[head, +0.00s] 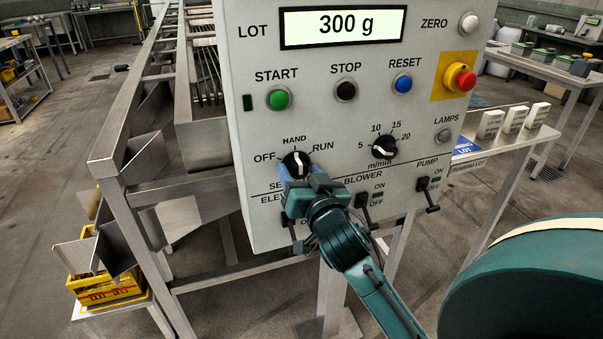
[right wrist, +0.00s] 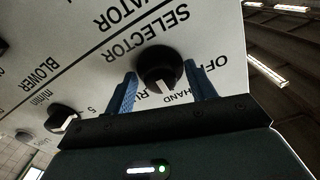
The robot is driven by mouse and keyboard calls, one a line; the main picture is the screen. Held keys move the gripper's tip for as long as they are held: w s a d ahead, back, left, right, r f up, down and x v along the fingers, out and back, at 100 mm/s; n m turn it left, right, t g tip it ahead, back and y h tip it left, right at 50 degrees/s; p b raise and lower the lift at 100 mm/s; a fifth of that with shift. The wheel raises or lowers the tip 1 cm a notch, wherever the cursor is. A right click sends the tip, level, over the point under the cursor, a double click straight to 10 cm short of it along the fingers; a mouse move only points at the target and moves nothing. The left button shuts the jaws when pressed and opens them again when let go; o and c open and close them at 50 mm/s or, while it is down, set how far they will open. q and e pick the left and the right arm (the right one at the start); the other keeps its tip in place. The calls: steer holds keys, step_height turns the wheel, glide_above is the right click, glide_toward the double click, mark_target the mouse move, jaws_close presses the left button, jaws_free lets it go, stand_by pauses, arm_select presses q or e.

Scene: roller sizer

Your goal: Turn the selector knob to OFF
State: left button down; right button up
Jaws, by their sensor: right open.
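The selector knob (head: 296,163) is a round black knob with a white pointer, low on the left of the grey control panel (head: 340,220). Its pointer is toward HAND, between OFF on the left and RUN on the right. My right gripper (head: 298,175) is open in front of the knob. In the right wrist view the knob (right wrist: 160,66) lies between the two blue fingers of the gripper (right wrist: 161,80), with one on each side. Whether they touch it is unclear; a gap shows on both sides. The SELECTOR label is partly hidden in the head view. My left gripper is not in view.
The speed knob (head: 384,148) is to the right, and the blower switch (head: 363,206) and pump switch (head: 428,192) are below it. START (head: 278,98), STOP (head: 346,90) and RESET (head: 403,84) buttons are above. A red emergency button (head: 462,78) is at upper right.

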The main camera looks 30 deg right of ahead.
steer(key=shift+c, duration=0.2)
steer(key=c, duration=0.9)
